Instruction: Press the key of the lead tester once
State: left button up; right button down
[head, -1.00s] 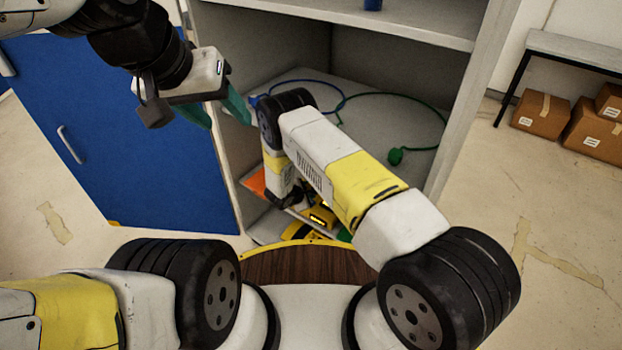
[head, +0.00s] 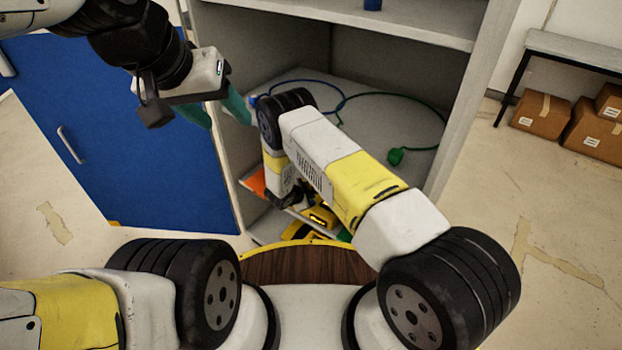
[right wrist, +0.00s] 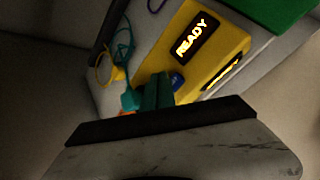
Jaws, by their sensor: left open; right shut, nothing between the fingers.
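The lead tester is a yellow box (right wrist: 205,52) with a lit display reading READY (right wrist: 192,37) in the right wrist view. A small dark blue key (right wrist: 176,80) shows on its near part. In the head view the yellow tester (head: 321,215) is partly hidden by my right arm. My right gripper (right wrist: 158,88) is shut and empty, its teal fingertips close beside the blue key in the picture; I cannot tell if they touch it. My left gripper (head: 222,108) is open and empty, in front of the cabinet at the upper left.
A blue cable and a green cable with a green plug (head: 396,156) lie on the cabinet shelf (head: 375,125). A teal lead (right wrist: 124,50) and a yellow ring (right wrist: 110,72) lie beside the tester. The blue cabinet door (head: 120,130) stands open at left. Cardboard boxes (head: 541,116) are at right.

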jog(key=shift+f, duration=0.1)
dwell(0.7)
jog(key=shift+f, duration=0.3)
jog(key=shift+f, duration=0.5)
dwell(0.6)
jog(key=shift+r, duration=0.9)
notch_tip(320, 180, up, 5)
jog(key=shift+r, duration=0.1)
dwell(0.5)
jog(key=shift+s, duration=0.1)
dwell(0.6)
